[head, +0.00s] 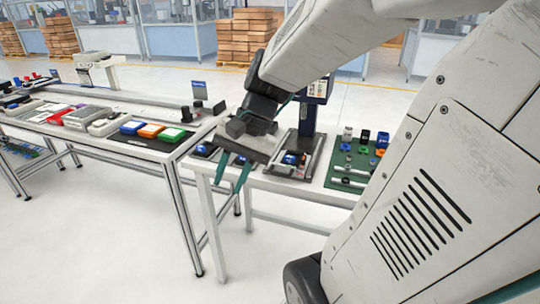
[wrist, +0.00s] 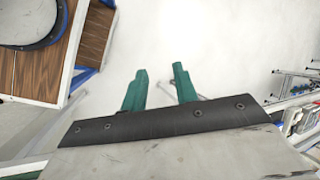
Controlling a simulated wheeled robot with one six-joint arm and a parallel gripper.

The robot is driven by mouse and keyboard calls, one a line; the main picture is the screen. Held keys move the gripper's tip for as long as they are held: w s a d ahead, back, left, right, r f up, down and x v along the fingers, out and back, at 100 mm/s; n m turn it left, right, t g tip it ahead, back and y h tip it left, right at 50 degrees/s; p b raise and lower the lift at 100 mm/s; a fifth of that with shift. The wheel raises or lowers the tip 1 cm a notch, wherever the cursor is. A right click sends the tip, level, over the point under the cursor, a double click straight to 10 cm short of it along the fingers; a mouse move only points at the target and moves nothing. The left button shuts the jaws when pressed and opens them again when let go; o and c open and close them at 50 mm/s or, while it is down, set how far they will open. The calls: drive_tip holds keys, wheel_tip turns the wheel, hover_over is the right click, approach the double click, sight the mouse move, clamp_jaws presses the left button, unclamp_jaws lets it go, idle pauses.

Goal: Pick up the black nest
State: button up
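My gripper (head: 229,184) hangs in front of the near edge of the right-hand workbench, its green fingers pointing down. In the wrist view, the gripper (wrist: 160,76) has a clear gap between its fingers, with only pale floor behind. A small dark holder with a blue part (head: 204,150) lies at the bench's left end, left of the gripper. Another dark piece with blue on it is partly hidden behind the fingers. I cannot tell which of these is the black nest. No nest shows in the wrist view.
A grey tray with a blue part (head: 291,158) and a green mat (head: 357,168) with several small parts lie farther right on the bench. The left table (head: 140,152) carries blue, orange and green boxes. The floor in front is clear. A wood-topped unit (wrist: 40,68) shows in the wrist view.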

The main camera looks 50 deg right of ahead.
drive_tip(key=w+d+f+m+t+y, duration=0.1)
drive_tip(key=w+d+f+m+t, duration=0.15)
drive_tip(key=d+m, duration=0.35)
drive_tip(key=w+d+f+m+t+y, duration=0.1)
drive_tip(key=w+d+m+t, duration=0.15)
drive_tip(key=d+m, duration=0.4)
drive_tip(key=m+t+h, duration=0.5)
drive_tip(key=m, duration=0.6)
approach(289, 156)
drive_tip(key=shift+w+f, duration=0.4)
drive_tip(key=shift+f, duration=0.15)
drive_tip(key=shift+w+f, duration=0.2)
drive_tip(key=shift+w, duration=0.05)
drive_tip(key=x, duration=0.7)
drive_tip(key=shift+w+a+r, duration=0.1)
drive_tip(key=shift+a+r, duration=0.1)
drive_tip(key=shift+r, duration=0.05)
clamp_jaws()
